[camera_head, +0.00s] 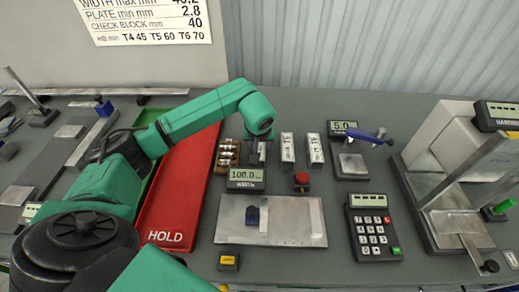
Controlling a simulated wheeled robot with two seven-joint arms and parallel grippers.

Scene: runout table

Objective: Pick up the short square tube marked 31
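Two short upright pieces with white marked faces, a left one (287,148) and a right one (315,150), stand side by side near the table's middle. Their marks are too small to read, so I cannot tell which is 31. My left gripper (259,150) points down just left of them, at the end of the green arm. A pale piece shows at its fingers, partly hidden by the wrist. I cannot tell whether the fingers are around it or only beside it. My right gripper is not in view.
A red HOLD tray (166,214) lies left, beside a rack of metal cylinders (228,156). In front are a width display (246,179), a red button (302,179) and a metal plate (300,220). A keypad (374,228), small scale (352,165) and hardness tester (450,150) stand right.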

